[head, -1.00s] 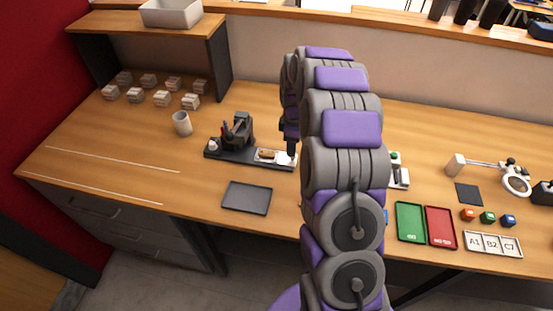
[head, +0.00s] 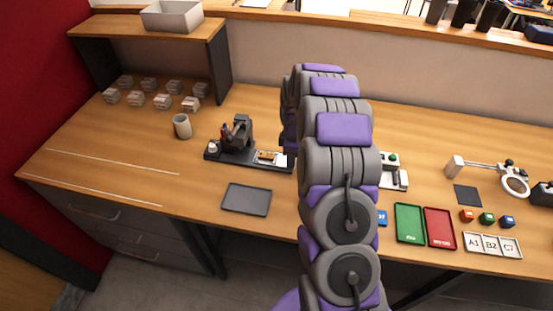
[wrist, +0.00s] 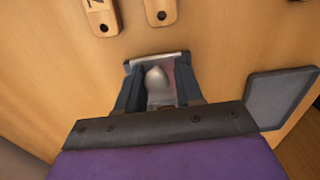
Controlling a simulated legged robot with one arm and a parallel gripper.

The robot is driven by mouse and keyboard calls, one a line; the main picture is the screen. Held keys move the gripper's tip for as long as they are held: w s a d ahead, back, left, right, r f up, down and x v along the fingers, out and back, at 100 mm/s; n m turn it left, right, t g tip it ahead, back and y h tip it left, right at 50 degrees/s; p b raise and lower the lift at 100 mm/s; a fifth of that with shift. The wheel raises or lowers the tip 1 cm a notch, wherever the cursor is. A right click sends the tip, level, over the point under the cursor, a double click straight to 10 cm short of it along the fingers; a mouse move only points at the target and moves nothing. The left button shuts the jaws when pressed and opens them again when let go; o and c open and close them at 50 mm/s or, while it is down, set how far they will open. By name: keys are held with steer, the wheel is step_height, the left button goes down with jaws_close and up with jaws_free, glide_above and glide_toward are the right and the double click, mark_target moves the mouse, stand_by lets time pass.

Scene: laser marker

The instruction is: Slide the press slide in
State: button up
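The press (head: 238,135), a dark upright body on a black base, stands left of my arm in the head view. A light slide plate (head: 284,161) with a small wooden piece (head: 267,155) on it lies at the base's right end. In the wrist view my gripper (wrist: 160,84) has its two dark fingers apart, one on each side of a grey rounded knob (wrist: 158,82). A gap shows at the knob's right; contact at its left is unclear. A pale plate (wrist: 158,58) shows behind the knob. My arm hides the gripper tips in the head view.
A dark tray (head: 246,198) lies in front of the press and a mug (head: 182,126) behind left. Right of my arm are a green tray (head: 409,223), a red tray (head: 439,227) and a device with a green button (head: 393,170). Holed wooden tags (wrist: 102,15) lie near the gripper.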

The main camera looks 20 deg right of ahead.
mark_target(272, 158)
steer(key=shift+s+f, duration=0.15)
steer(key=shift+f, duration=0.2)
steer(key=shift+c, duration=0.6)
steer(key=shift+w+a+f+p, duration=0.1)
steer(key=shift+w+a+p, duration=0.2)
steer(key=shift+w+a, duration=0.55)
steer(key=shift+w+a+p, duration=0.25)
steer(key=shift+w+a, duration=0.2)
steer(key=shift+a, duration=0.65)
steer(key=shift+w+a+f+p, duration=0.1)
steer(key=shift+w+a+p, duration=0.2)
steer(key=shift+w+a, duration=0.55)
steer(key=o, duration=0.7)
steer(key=shift+s+a, duration=0.1)
steer(key=shift+s, duration=0.15)
steer(key=shift+s+f, duration=0.1)
steer(key=shift+f, duration=0.05)
steer(key=shift+a, duration=0.1)
steer(key=r, duration=0.2)
steer(key=r+p, duration=0.1)
steer(key=r, duration=0.1)
steer(key=w+r+p, duration=0.1)
steer(key=r, duration=0.1)
steer(key=shift+w+r, duration=0.1)
steer(key=shift+r, duration=0.3)
steer(key=shift+r+p, duration=0.35)
steer(key=shift+r, duration=0.15)
